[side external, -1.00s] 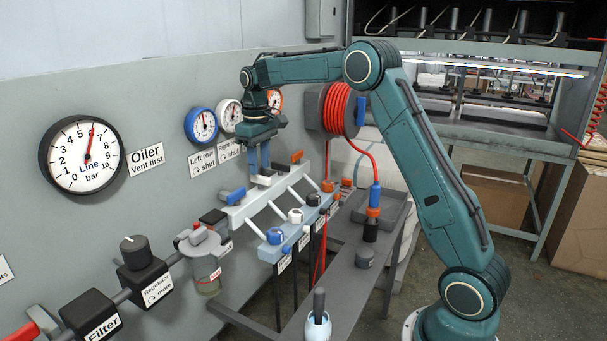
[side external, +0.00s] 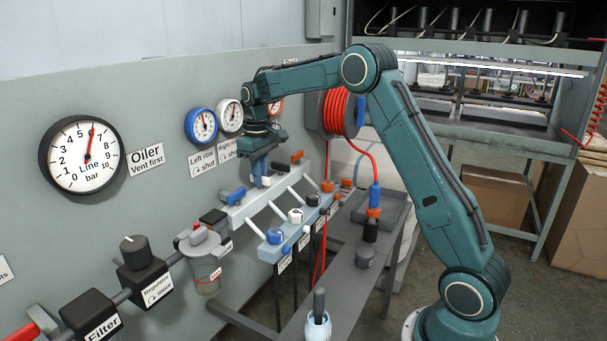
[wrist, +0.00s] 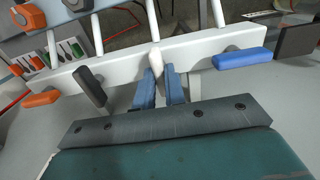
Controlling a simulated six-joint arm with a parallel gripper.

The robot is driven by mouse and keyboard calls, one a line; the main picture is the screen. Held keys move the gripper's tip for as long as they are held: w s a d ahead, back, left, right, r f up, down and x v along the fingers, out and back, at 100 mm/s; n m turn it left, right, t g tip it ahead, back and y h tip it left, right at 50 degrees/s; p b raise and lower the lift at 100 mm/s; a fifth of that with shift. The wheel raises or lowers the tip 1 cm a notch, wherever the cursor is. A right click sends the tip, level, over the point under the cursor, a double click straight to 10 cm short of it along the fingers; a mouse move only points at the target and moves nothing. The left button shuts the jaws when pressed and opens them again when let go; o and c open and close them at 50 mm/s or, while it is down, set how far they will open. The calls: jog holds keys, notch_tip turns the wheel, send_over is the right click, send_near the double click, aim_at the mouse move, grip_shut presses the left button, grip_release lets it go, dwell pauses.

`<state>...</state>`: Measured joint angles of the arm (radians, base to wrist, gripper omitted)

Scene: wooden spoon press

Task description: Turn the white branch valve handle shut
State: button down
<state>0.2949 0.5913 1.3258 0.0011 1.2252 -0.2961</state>
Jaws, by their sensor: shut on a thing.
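The white branch valve handle (wrist: 156,59) sits on the white manifold bar (wrist: 205,52). In the wrist view it points across the bar, between my blue fingers. My gripper (wrist: 160,80) is shut on it, with one finger on each side. In the side view my gripper (side external: 260,178) points down at the bar, and its fingers hide most of the handle. A blue handle (wrist: 244,58) lies along the bar to the right in the wrist view. A black handle (wrist: 90,86) and an orange handle (wrist: 42,97) sit to the left.
Pale branch pipes run from the bar to a lower block with a blue knob (side external: 275,236) and a white knob (side external: 295,215). Round gauges (side external: 201,126) hang on the wall behind my gripper. A red hose reel (side external: 338,110) stands to the right.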

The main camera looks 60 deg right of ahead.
jog(key=shift+m, duration=0.5)
jog(key=m, duration=0.3)
jog(key=shift+m, duration=0.3)
jog(key=m, duration=1.3)
jog(key=shift+m, duration=0.3)
jog(key=c, duration=1.5)
grip_release()
jog(key=shift+o, duration=0.2)
jog(key=shift+r, duration=0.1)
notch_tip(320, 180, up, 14)
